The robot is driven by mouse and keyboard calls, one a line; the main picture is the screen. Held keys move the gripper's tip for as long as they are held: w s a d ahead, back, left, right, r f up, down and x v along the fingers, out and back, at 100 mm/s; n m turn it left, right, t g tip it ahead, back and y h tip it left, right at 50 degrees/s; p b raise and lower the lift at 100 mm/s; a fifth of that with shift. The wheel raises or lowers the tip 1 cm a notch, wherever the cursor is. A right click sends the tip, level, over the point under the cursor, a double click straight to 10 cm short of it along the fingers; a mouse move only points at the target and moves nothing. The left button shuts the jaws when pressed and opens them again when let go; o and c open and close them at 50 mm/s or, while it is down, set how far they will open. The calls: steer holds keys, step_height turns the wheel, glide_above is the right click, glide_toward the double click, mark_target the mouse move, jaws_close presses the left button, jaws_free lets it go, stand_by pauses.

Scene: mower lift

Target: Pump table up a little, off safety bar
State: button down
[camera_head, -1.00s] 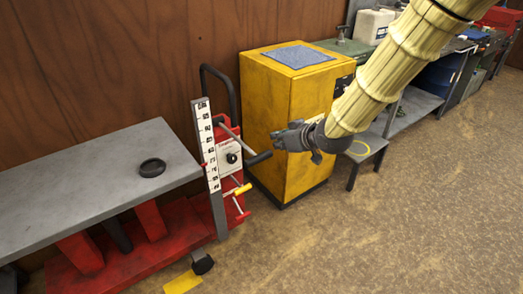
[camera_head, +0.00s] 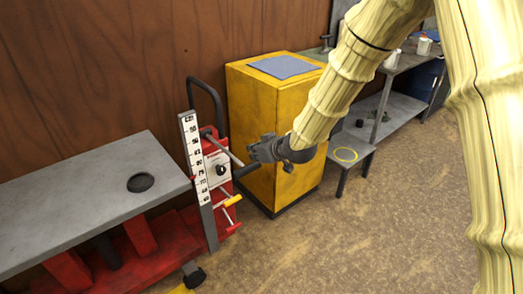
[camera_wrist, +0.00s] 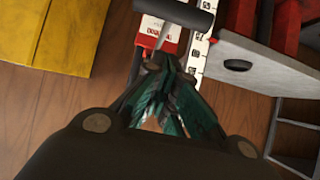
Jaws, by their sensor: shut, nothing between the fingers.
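The lift table has a grey top (camera_head: 85,195) on red legs and a red base at the left. A white number scale (camera_head: 194,158) stands upright at its right end, beside a red panel with a black knob (camera_head: 221,170). A pump lever with a black grip (camera_head: 246,169) sticks out to the right from this end. My gripper (camera_head: 254,152) is shut and empty, just above and right of that grip, apparently apart from it. In the wrist view the closed fingertips (camera_wrist: 166,66) point toward the dark grip (camera_wrist: 175,12). I cannot clearly make out the safety bar.
A yellow cabinet (camera_head: 252,128) stands close behind my gripper. A small grey stool (camera_head: 348,152) and a workbench (camera_head: 393,103) are to its right. A small lever with a yellow handle (camera_head: 233,200) sits low on the lift's end. The floor in front is clear.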

mark_target(249, 171)
steer(key=shift+w+a+f+p, duration=0.15)
steer(key=shift+w+a+f, duration=0.25)
steer(key=shift+f, duration=0.55)
steer(key=shift+w+a+f+p, duration=0.1)
steer(key=shift+w+a+f, duration=0.25)
steer(key=shift+f, duration=0.55)
steer(key=shift+w+a+f+p, duration=0.2)
steer(key=shift+w+f, duration=0.35)
steer(key=shift+f, duration=0.4)
